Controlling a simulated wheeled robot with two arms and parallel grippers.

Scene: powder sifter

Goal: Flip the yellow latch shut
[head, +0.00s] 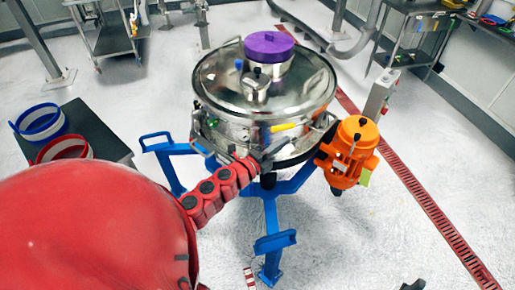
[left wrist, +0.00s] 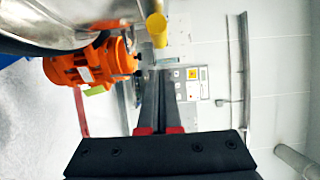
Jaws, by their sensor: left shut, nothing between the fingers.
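The steel sifter (head: 225,85) has a round lid with a purple cap (head: 269,47) on top. The yellow latch (head: 283,127) sits on the sifter's front side, just below the lid rim. In the left wrist view the yellow latch (left wrist: 157,30) sticks down from the top, just beyond my fingertips. My left gripper (head: 266,154) is below the latch, close to the sifter's wall. In the left wrist view its fingers (left wrist: 160,75) are together and empty. I cannot tell whether they touch the latch. A small dark piece at the bottom right edge may be my right gripper.
An orange motor (head: 349,152) is mounted on the sifter's right side. Blue legs (head: 274,243) spread out below. A dark stand (head: 88,125) with blue and red rings is at the left. A grey control box (head: 381,93) stands behind the motor.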

